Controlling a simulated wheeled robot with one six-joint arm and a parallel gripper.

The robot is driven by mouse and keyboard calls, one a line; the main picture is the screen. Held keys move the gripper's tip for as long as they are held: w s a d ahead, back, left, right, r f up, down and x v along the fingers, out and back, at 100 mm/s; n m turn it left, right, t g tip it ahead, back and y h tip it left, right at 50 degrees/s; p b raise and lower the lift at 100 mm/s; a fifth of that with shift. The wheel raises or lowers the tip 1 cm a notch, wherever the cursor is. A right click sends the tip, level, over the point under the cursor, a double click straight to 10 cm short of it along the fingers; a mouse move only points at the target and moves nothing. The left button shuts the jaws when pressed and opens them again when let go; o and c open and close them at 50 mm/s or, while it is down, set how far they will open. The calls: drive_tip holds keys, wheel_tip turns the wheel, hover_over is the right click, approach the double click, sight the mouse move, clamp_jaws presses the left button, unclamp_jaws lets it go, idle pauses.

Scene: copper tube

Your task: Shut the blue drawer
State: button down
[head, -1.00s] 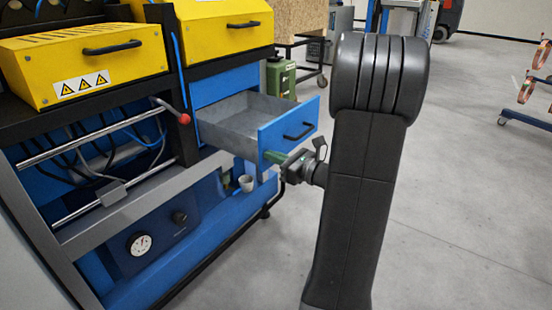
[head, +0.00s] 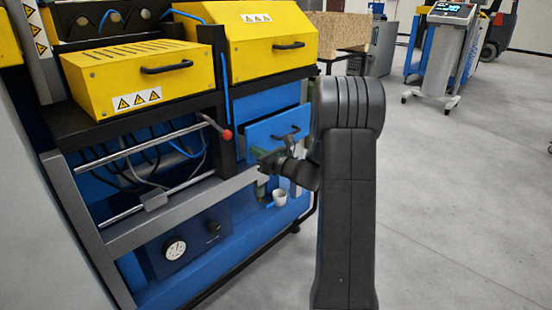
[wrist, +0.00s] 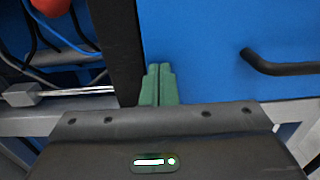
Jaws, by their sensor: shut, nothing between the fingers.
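The blue drawer (head: 290,127) has a plain blue front with a black bar handle (head: 286,136). No grey inside shows, and I cannot tell whether its front is fully flush with the cabinet. My gripper (head: 257,153) is shut and empty, at the lower left part of the drawer front. In the wrist view, its green fingertips (wrist: 159,70) are together in front of the blue drawer front (wrist: 215,50), near its left edge. The handle (wrist: 280,66) is to their right. Whether the fingertips touch the front is unclear.
A dark frame post (wrist: 118,45) stands just left of the fingertips. A red-knobbed lever (head: 227,134) and metal rails (head: 130,150) are to the left. Grey floor (head: 450,210) is clear at right.

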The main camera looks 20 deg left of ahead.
sight(249, 146)
drive_tip(key=x, duration=0.4)
drive_tip(key=shift+a, duration=0.15)
drive_tip(key=shift+r, duration=0.2)
drive_tip(key=shift+w+r, duration=0.1)
drive_tip(key=shift+d+f, duration=0.2)
drive_tip(key=shift+d, duration=0.15)
drive_tip(key=p+v, duration=0.2)
drive_tip(key=v, duration=1.1)
drive_tip(key=shift+s+d, duration=0.25)
drive_tip(key=shift+a, duration=0.15)
drive_tip(key=b+x, duration=0.1)
drive_tip(key=x, duration=1.2)
drive_tip(key=shift+a+f+b, duration=0.1)
drive_tip(key=shift+b, duration=0.25)
